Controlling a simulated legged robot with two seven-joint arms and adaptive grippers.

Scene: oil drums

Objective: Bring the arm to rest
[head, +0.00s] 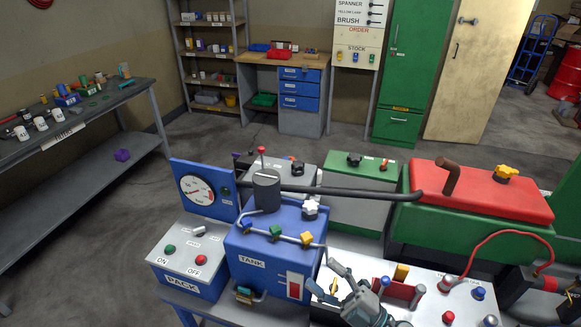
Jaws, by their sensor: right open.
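My right gripper (328,282) is at the bottom centre of the head view, with its grey body (365,308) below and to the right. Its fingers are spread apart with nothing held between them. It is just right of the blue tank (262,262), near a red and white gauge strip on the tank's front. I cannot tell whether a finger touches the tank. My left gripper is not in view.
The white panel (430,307) with knobs and levers is right of the gripper. A grey PACK box (190,262) stands left of the tank. A red-topped green machine (480,195) is at right. Behind are a workbench (75,120), shelves and open floor (190,160).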

